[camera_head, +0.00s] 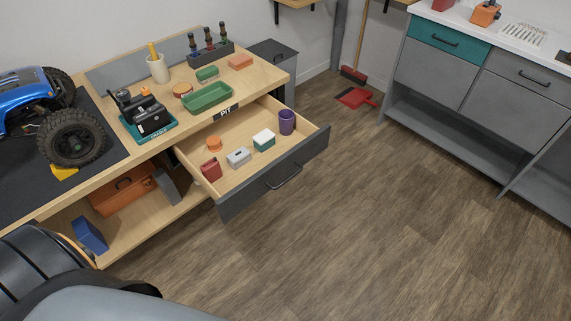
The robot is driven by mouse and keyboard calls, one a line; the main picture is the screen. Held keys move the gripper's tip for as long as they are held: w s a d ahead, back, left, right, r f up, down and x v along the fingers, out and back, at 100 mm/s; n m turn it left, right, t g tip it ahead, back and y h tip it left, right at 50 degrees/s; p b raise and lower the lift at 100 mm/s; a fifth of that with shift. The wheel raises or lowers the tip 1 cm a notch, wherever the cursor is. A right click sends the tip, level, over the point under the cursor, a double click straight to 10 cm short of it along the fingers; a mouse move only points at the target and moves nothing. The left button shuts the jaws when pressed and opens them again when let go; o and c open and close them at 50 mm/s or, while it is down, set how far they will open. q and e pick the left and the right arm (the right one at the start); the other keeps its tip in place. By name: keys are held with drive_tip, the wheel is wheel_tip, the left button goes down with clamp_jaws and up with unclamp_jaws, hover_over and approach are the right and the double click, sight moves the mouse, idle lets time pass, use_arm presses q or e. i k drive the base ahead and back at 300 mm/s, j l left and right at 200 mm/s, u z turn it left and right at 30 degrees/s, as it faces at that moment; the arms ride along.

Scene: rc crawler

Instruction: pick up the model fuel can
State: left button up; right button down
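A small red can-like block (211,170), which looks like the model fuel can, sits at the front left of the open drawer (236,185) under the workbench. A grey box with a handle (239,157) is just right of it, apart from it. Another red object (442,4) is cut off by the top edge, on the far white counter; I cannot tell what it is. Neither of my grippers is in view.
The drawer also holds an orange round piece (214,144), a teal box with white lid (264,139) and a purple cup (287,122). A blue RC truck (45,105) and green tray (207,98) stand on the bench. The wooden floor (330,230) ahead is clear.

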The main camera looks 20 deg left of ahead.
sight(212, 170)
drive_tip(key=u, duration=1.4)
drive_tip(key=i+j+z, duration=0.1)
drive_tip(key=z, duration=0.25)
drive_tip(key=j+z, duration=0.2)
drive_tip(key=z, duration=0.2)
drive_tip(key=j+z, duration=0.2)
drive_tip(key=z, duration=0.15)
drive_tip(key=i+j, duration=0.05)
